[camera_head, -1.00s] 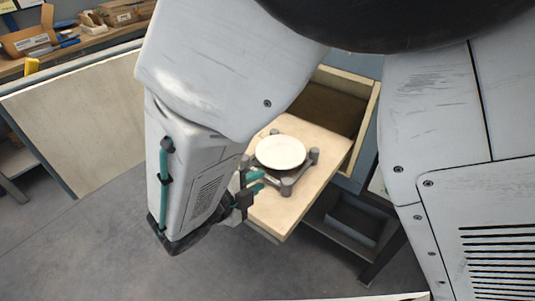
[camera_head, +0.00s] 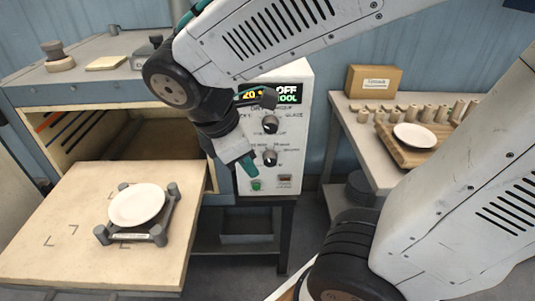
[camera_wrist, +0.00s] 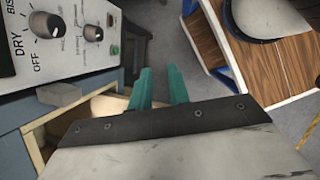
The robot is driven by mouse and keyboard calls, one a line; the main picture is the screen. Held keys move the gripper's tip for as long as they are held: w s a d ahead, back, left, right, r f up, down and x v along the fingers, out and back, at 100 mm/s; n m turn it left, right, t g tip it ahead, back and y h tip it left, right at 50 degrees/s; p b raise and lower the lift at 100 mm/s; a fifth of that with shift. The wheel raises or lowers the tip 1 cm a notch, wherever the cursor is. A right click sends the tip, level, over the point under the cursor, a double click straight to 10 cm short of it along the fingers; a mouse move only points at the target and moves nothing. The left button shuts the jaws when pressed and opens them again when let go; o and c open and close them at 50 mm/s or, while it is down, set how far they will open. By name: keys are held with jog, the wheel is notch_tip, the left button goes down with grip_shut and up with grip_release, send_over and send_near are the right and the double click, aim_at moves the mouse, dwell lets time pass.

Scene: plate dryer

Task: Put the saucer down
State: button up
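A white saucer (camera_head: 137,205) rests on a low grey stand (camera_head: 158,237) with corner posts. The stand sits on the lowered wooden door (camera_head: 60,262) of the dryer, at the left of the head view. A second white saucer (camera_head: 414,136) lies on a wooden board (camera_head: 396,148) on the right bench. My gripper (camera_head: 250,165) is in front of the control panel, to the right of the stand and clear of both saucers. In the wrist view, its green fingers (camera_wrist: 161,72) stand a little apart with nothing between them.
The dryer's control panel (camera_head: 285,170) with knobs is close behind my gripper. The dryer's opening (camera_head: 130,135) is behind the door. The right bench (camera_head: 352,130) carries a cardboard box (camera_head: 373,80) and several small wooden pegs. Floor shows between dryer and bench.

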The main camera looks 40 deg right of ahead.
jog(key=s+d+r+m+t+y, duration=0.1)
jog(key=s+m, duration=0.5)
jog(key=m, duration=0.8)
notch_tip(320, 180, up, 2)
jog(key=d+y, duration=0.1)
jog(key=y, duration=0.2)
jog(key=shift+s+t, duration=0.25)
jog(key=shift+t, duration=0.15)
jog(key=shift+d, duration=0.1)
